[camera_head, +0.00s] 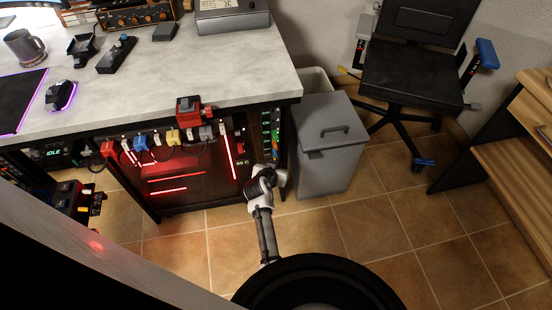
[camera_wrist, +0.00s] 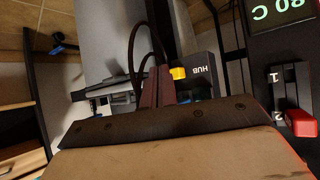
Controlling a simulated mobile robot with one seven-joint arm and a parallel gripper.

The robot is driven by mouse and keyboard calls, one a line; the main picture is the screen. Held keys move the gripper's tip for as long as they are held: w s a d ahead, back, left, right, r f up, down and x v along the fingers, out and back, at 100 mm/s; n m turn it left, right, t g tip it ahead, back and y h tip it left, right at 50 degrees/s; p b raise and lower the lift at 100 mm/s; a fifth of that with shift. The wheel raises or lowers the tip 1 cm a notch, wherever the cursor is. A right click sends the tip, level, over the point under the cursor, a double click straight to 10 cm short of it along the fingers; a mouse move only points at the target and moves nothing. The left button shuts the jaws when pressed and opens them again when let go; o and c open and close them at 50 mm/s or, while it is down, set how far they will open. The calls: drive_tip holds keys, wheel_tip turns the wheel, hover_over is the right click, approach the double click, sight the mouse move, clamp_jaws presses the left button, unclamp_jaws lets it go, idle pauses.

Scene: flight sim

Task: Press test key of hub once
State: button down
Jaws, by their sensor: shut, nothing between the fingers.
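A dark box lettered HUB (camera_wrist: 208,74) shows in the wrist view, turned on its side, right of my fingers. A yellow part (camera_wrist: 178,73) is at its edge, and a little blue shows below it. I cannot tell which part is the test key. My gripper (camera_wrist: 159,84) is shut and empty; its two dark reddish fingers lie together just left of the hub and partly hide its near side. Whether they touch it is unclear. In the head view my gripper (camera_head: 279,178) is low by the right end of the desk front, with its tips hard to make out.
The desk (camera_head: 230,70) has colored plugs and cables along its front edge. A grey lidded bin (camera_head: 330,160) stands close right of my gripper. A black chair (camera_head: 410,80) is behind. Tiled floor is clear at lower right.

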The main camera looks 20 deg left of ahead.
drive_tip(key=s+d, duration=0.1)
drive_tip(key=s+d+p, duration=0.1)
drive_tip(key=s, duration=0.2)
drive_tip(key=shift+s+d+p, duration=0.1)
drive_tip(key=shift+d+p, duration=0.25)
drive_tip(key=shift+d, duration=0.05)
idle(0.7)
